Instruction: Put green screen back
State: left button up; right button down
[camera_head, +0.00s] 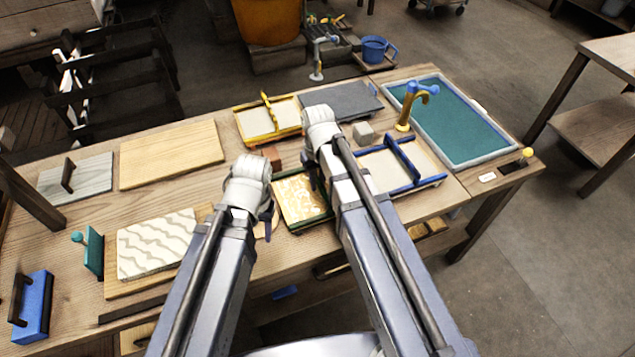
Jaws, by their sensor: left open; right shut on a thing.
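The green screen (298,197) has a dark green frame around a yellow and white patterned panel. It is at the front middle of the wooden table, partly covered by my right arm. My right gripper (317,184) is at its right part and shut on it; the grip itself is mostly hidden by the arm. I cannot tell whether the screen touches the table. My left gripper (266,222) is open and empty, just left of the screen near the table's front edge.
A yellow screen (250,126) lies behind, a blue screen (425,164) to the right. A tap (404,125) stands by a teal basin (458,130). A brown block (272,157), grey block (363,133), wooden board (170,154) and wavy-patterned sheet (155,243) lie on the table.

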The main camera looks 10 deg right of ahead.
pick_arm(q)
jog(key=shift+f, duration=0.25)
pick_arm(e)
jog(key=shift+f, duration=0.25)
jog(key=c, duration=0.9)
grip_release()
pick_arm(q)
jog(key=shift+r, duration=0.2)
pick_arm(e)
jog(key=shift+r, duration=0.15)
notch_tip(320, 180, up, 12)
jog(key=p, duration=1.2)
pick_arm(q)
notch_tip(320, 180, up, 12)
pick_arm(e)
jog(key=s+a+n+h, duration=0.1)
jog(key=s+a, duration=0.4)
jog(key=s, duration=0.8)
jog(key=shift+a+r+n, duration=0.15)
jog(key=shift+r+n, duration=0.05)
jog(key=shift+n, duration=0.1)
pick_arm(q)
jog(key=shift+r, duration=0.1)
